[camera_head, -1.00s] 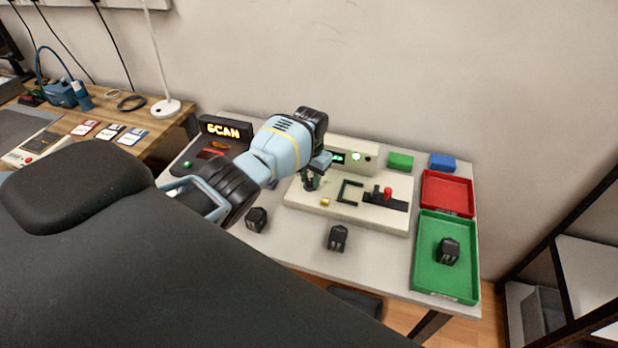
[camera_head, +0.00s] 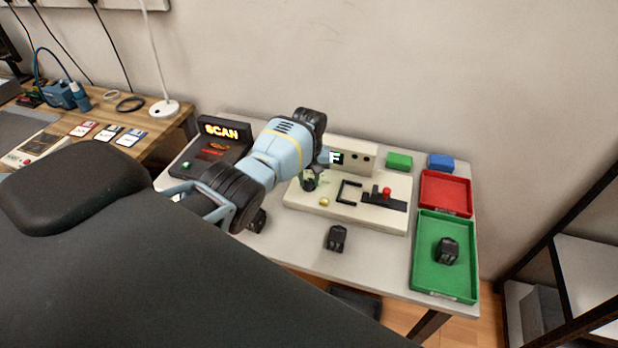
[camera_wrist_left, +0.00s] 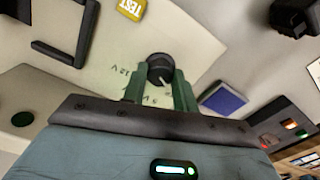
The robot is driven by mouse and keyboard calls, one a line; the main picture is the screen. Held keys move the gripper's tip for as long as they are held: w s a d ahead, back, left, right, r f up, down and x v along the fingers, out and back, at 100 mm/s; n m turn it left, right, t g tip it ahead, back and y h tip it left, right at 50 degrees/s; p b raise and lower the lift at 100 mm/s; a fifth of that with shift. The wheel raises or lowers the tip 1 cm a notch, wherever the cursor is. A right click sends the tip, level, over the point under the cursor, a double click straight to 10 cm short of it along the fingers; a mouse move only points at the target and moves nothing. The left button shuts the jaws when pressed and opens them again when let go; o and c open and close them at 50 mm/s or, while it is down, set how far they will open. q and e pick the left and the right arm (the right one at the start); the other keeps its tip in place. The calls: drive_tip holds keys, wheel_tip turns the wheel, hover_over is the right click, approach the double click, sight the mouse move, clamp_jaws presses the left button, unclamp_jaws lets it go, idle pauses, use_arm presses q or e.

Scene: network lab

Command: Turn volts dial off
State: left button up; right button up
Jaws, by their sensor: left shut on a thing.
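The volts dial (camera_wrist_left: 160,66) is a round black knob with a white pointer line, on a cream panel with hand-lettered voltage marks such as 12V around it. My left gripper (camera_wrist_left: 160,88) has its two green fingers on either side of the knob, shut on it. In the head view the left gripper (camera_head: 309,182) reaches down onto the left part of the cream test station (camera_head: 370,219), hiding most of the dial. The station's small screen (camera_head: 337,158) is partly covered by my arm. The right gripper is not in view.
A yellow TEST button (camera_wrist_left: 130,8) lies near the dial. A black bracket (camera_head: 349,191) and a red-knobbed lever (camera_head: 387,191) stand to its right. Red (camera_head: 446,193) and green (camera_head: 430,280) trays are at the table's right. A black SCAN unit (camera_head: 224,130) is at left.

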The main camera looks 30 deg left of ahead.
sight(309, 181)
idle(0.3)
use_arm(q)
drive_tip(key=o, duration=1)
drive_tip(key=shift+c, duration=0.2)
drive_tip(key=shift+r, duration=0.1)
drive_tip(key=shift+r, duration=0.55)
wheel_tip(309, 181, up, 6)
drive_tip(key=shift+r, duration=0.25)
